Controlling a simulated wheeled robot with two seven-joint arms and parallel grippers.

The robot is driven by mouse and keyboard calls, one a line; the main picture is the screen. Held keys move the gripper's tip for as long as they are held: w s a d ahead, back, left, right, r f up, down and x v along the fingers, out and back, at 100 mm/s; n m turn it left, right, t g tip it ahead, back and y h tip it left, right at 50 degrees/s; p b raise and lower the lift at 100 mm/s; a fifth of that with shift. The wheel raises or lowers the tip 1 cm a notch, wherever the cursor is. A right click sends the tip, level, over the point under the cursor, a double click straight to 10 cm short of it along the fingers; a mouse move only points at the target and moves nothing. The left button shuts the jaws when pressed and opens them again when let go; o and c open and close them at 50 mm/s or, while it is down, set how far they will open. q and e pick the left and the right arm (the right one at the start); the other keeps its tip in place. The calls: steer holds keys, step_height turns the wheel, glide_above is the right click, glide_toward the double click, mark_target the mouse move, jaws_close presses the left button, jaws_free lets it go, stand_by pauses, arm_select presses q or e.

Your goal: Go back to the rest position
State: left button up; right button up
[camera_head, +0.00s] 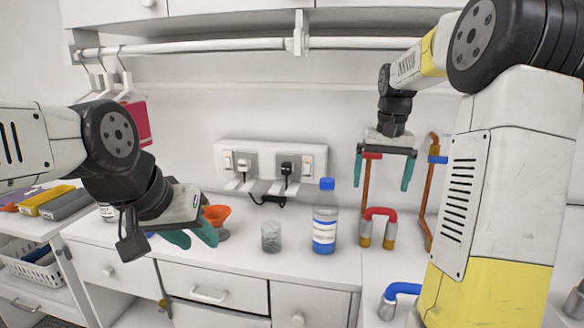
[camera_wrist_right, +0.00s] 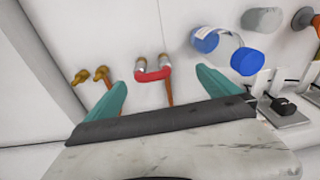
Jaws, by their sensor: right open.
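My left gripper (camera_head: 190,234) is in the head view at the left, over the front of the counter, with its teal fingers pointing down and right. Its fingers overlap in this view, so I cannot tell whether it is open or shut. My right gripper (camera_head: 383,172) hangs in front of the wall at the right, teal fingers spread and pointing down. It is open and empty. The right wrist view shows its two fingers (camera_wrist_right: 162,98) wide apart, with the red-handled pipe valve (camera_wrist_right: 154,72) beyond and between them.
A clear bottle with a blue cap (camera_head: 326,222), a grey cup (camera_head: 271,237) and an orange funnel (camera_head: 217,218) stand on the counter (camera_head: 250,262). Copper pipes (camera_head: 434,190) and a blue pipe handle (camera_head: 403,290) are at the right. A white basket (camera_head: 38,272) is at the left.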

steer(key=s+a+n+t, duration=0.1)
steer(key=s+a, duration=0.3)
steer(key=s, duration=0.3)
steer(key=s+a+n+t+y, duration=0.1)
steer(key=s+a+t, duration=0.1)
steer(key=s, duration=0.6)
steer(key=s+a+n+t+y, duration=0.1)
steer(key=s+a+t, duration=0.1)
steer(key=s+a, duration=0.3)
steer(key=s, duration=0.3)
steer(key=shift+a, duration=0.35)
steer(key=shift+s+d+r, duration=0.1)
